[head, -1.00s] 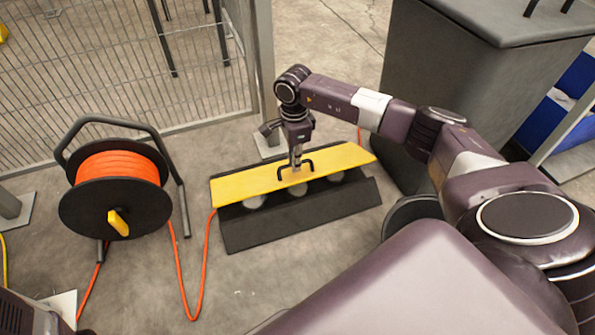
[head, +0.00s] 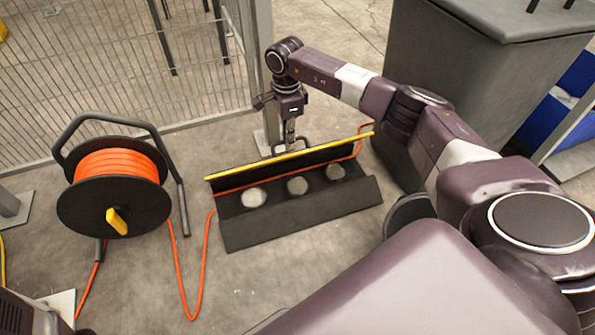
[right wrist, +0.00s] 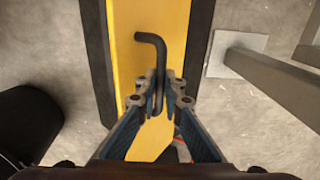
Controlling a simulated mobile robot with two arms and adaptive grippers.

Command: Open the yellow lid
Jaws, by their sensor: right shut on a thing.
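The yellow lid (head: 240,168) belongs to a black cable ramp (head: 300,215) on the floor. In the head view it is tilted up nearly on edge, so mostly its thin yellow edge shows. An orange cable (head: 250,185) lies in the uncovered channel below it. My right gripper (right wrist: 160,90) is shut on the lid's black handle (right wrist: 150,40), with the yellow face filling the middle of the right wrist view. In the head view the right gripper (head: 290,143) is behind the raised lid. My left gripper is not in view.
An orange cable reel (head: 115,190) with a black frame stands to the left. A wire fence (head: 120,60) and its post (head: 264,60) are behind. A large grey bin (head: 450,70) stands to the right.

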